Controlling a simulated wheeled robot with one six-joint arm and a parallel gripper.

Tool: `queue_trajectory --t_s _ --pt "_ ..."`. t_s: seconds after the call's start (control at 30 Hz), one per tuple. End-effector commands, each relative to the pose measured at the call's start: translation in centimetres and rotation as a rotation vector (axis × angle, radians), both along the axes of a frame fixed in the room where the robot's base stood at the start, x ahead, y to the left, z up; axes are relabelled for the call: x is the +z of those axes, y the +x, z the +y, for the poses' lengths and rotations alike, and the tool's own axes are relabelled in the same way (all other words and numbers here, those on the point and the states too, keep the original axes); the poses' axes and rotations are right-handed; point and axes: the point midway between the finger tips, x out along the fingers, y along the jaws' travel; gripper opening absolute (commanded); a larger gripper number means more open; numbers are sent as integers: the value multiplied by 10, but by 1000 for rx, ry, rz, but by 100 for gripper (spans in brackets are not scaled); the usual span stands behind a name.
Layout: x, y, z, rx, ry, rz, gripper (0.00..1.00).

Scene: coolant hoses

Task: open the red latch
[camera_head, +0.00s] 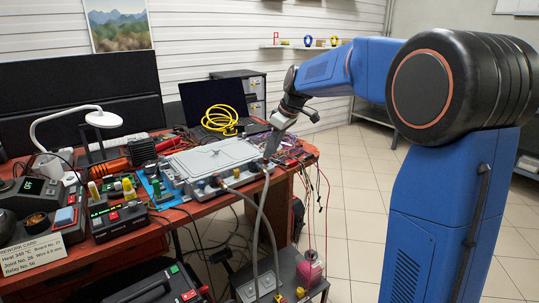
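A grey metal unit (213,158) lies on the brown table. My gripper (270,154) reaches down from the upper right to the right end of the unit, close to the hose connectors. Its fingertips are too small to tell whether they are open, shut or touching anything.
Red and black leads hang off the table's right edge (310,152). A laptop with a coiled yellow cable (220,119) stands behind the unit. A white lamp (103,119) and bench instruments (118,217) crowd the left. The tiled floor (350,200) right of the table is clear.

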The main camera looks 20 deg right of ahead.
Motion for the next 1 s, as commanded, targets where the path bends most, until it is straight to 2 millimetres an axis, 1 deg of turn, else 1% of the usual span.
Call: queue_trajectory --t_s 0.03,0.1,0.4,0.6,0.8,1.0 --pt "10 -2 -3 -1 0 -3 23" --pt "24 -6 -7 -1 0 -3 23" --pt "79 -22 -25 -2 -1 -4 23" --pt "111 -31 -34 -1 -1 -3 23" --pt "130 -37 -40 -1 0 0 23" --pt "135 -38 -42 -1 0 0 23"
